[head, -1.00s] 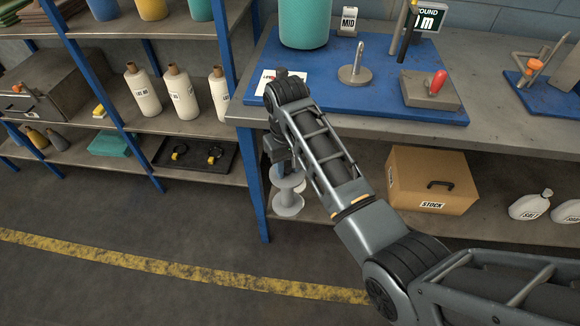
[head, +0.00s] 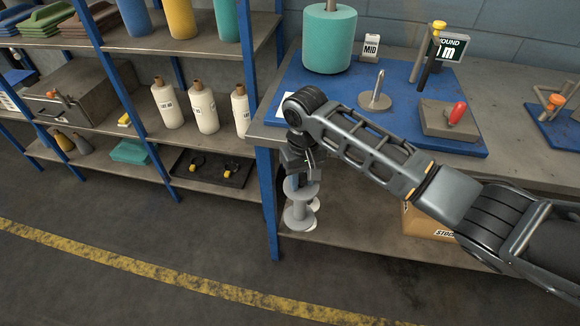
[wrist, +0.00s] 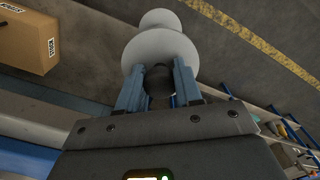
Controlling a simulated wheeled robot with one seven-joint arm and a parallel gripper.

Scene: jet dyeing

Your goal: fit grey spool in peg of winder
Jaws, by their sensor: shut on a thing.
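The grey spool (head: 300,205) hangs upright below my gripper (head: 300,172), in front of the bench's left end and lower than the bench top. My gripper is shut on the spool's upper end. In the wrist view the spool (wrist: 160,45) shows its pale flanges just beyond the fingers (wrist: 158,88), which close on a dark part at its end. The winder sits on a blue mat on the bench. Its upright metal peg (head: 378,88) stands bare on a round base, up and right of my gripper.
A teal yarn cone (head: 329,40) stands left of the peg. The blue mat (head: 330,98) is partly clear. A stock box (head: 430,225) sits on the lower shelf.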

